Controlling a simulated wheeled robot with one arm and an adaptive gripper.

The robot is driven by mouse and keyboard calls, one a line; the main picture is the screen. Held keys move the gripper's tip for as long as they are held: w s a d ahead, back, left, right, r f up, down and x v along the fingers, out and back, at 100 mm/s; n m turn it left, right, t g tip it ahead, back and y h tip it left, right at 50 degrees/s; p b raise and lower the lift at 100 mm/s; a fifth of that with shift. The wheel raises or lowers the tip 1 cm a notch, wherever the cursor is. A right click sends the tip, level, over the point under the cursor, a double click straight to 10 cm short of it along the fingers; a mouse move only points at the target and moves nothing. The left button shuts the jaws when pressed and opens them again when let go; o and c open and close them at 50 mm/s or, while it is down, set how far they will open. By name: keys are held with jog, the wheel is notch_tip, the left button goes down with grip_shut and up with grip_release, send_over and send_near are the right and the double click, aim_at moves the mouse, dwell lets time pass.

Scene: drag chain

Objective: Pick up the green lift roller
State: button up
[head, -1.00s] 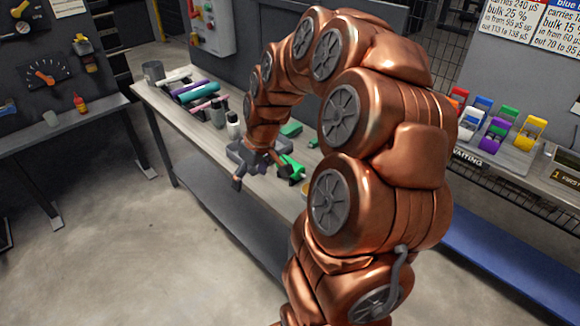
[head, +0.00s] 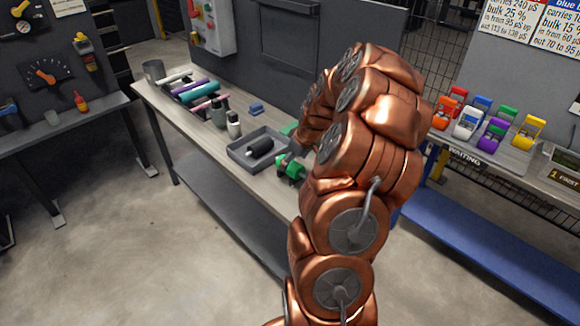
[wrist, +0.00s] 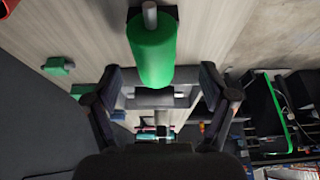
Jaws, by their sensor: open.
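Most of the roller lies beyond the fingertips. I cannot tell the height gap between fingers and roller. My arm hides most of the gripper in the head view.
A grey tray (head: 237,153) with a black roller (head: 259,147) sits left of the green roller. A green block (head: 289,128) and a blue block (head: 256,108) lie behind. Bottles (head: 233,125) and several coloured rollers (head: 199,91) fill the bench's left part.

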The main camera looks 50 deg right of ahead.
aim_at(292, 162)
jog(key=shift+d+p+x, duration=0.15)
jog(key=shift+p+x, duration=0.35)
jog(key=shift+x, duration=0.2)
jog(key=shift+d+p+x, duration=0.15)
jog(key=shift+p+x, duration=0.3)
jog(key=shift+x, duration=0.2)
jog(key=shift+p+x, duration=0.35)
jog(key=shift+x, duration=0.9)
jog(key=shift+w+d, duration=0.1)
jog(key=shift+w, duration=0.1)
jog(key=shift+r, duration=0.1)
jog(key=c, duration=1.5)
